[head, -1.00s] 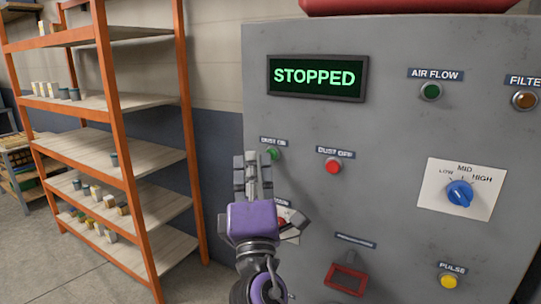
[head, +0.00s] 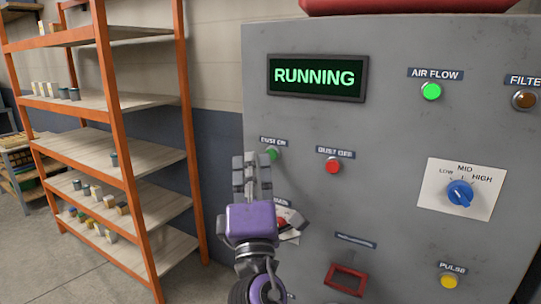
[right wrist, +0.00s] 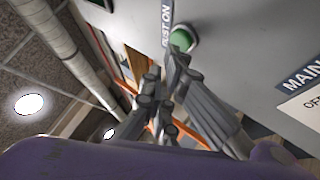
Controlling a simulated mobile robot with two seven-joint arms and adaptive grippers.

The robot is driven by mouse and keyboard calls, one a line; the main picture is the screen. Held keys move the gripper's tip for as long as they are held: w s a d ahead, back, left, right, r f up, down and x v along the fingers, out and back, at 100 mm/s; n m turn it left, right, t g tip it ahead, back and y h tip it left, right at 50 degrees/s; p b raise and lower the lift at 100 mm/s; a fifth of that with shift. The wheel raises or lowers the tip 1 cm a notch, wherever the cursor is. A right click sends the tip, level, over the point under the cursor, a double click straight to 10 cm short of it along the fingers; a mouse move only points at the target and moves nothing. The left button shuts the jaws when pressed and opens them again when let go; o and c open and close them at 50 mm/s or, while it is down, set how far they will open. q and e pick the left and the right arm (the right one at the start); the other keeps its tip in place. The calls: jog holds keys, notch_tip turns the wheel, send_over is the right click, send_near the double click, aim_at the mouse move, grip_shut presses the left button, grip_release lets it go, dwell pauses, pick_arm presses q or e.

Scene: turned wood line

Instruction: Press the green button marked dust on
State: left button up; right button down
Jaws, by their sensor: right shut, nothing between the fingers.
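The green button (head: 272,153) sits on the grey cabinet's front under a DUST ON label, partly hidden by my right gripper. It also shows in the right wrist view (right wrist: 182,39), just beyond the fingertips. My right gripper (head: 252,160) is shut and empty, with its fingertips at the button; I cannot tell whether they touch it. The display (head: 317,78) reads RUNNING in green. The AIR FLOW lamp (head: 431,91) is lit bright green. My left gripper is not in view.
A red DUST OFF button (head: 333,166) is right of the green one. A blue knob (head: 460,193), yellow PULSE button (head: 449,281) and red bracket (head: 346,280) are also on the cabinet. An orange shelf rack (head: 120,150) stands at left.

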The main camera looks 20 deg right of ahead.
jog(key=shift+s+a, duration=0.25)
jog(key=shift+a, duration=0.1)
jog(key=shift+s+a, duration=0.75)
jog(key=shift+a, duration=0.2)
jog(key=shift+s+a, duration=0.75)
jog(key=shift+a, duration=0.2)
